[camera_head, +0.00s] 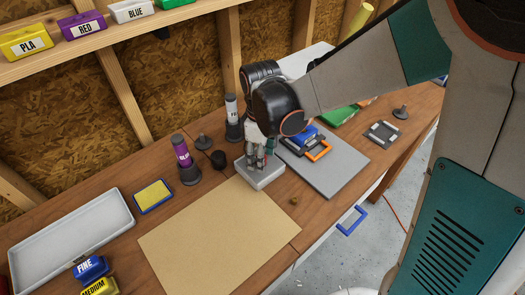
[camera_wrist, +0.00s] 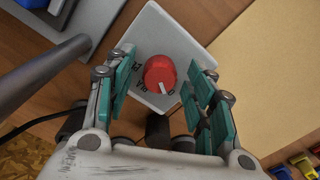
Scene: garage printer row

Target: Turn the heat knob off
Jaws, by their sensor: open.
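The heat knob is a red round knob (camera_wrist: 160,75) with a white pointer mark, seen in the wrist view. It sits on a pale grey box (camera_wrist: 150,30) with dark lettering partly visible around the knob. In the head view the box (camera_head: 262,177) stands on the bench and my gripper hides the knob. My gripper (camera_wrist: 168,88) is open, pointing down over the box, with its teal-padded fingers on the left and right of the knob. The fingers look apart from the knob. The white mark points toward the lower right in the wrist view.
A tan mat (camera_head: 215,235) lies in front of the box. A grey board (camera_head: 345,165) with blue and orange items lies to the right. A purple-labelled bottle (camera_head: 183,160), a white bottle (camera_head: 232,115) and a yellow sponge (camera_head: 153,196) stand or lie to the left.

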